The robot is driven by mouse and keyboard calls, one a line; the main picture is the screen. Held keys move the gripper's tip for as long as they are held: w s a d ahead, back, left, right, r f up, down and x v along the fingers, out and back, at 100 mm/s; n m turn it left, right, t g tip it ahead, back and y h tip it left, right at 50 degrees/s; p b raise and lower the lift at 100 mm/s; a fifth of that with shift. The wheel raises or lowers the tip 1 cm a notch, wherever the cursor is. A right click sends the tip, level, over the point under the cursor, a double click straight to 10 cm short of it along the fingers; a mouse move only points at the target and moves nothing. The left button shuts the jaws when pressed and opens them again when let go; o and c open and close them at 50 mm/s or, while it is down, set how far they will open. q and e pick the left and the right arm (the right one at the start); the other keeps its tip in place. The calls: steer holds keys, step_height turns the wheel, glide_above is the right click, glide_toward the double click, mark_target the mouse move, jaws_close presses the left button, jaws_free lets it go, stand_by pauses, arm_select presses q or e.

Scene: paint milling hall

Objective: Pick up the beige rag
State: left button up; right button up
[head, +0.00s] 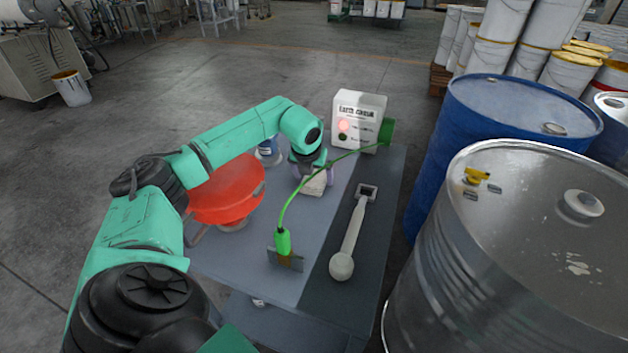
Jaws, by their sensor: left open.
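The beige rag (314,187) lies on the table (330,240), toward its back. My left gripper (312,176) reaches in from the left and points down over the rag, its fingers spread around the rag's far part. The gripper is open. The wrist hides part of the rag, and I cannot tell whether the fingers touch it. My right gripper is not in view.
A red bowl-shaped thing (230,190) stands left of the rag. A green cable runs from the white box (358,115) to a green clamp (283,243), passing close to the rag. A pale long-handled tool (350,238) lies right. Drums (520,105) stand beside the table.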

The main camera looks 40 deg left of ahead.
arm_select(q)
steer(key=shift+f, duration=0.2)
stand_by(0.3)
steer(key=c, duration=1.2)
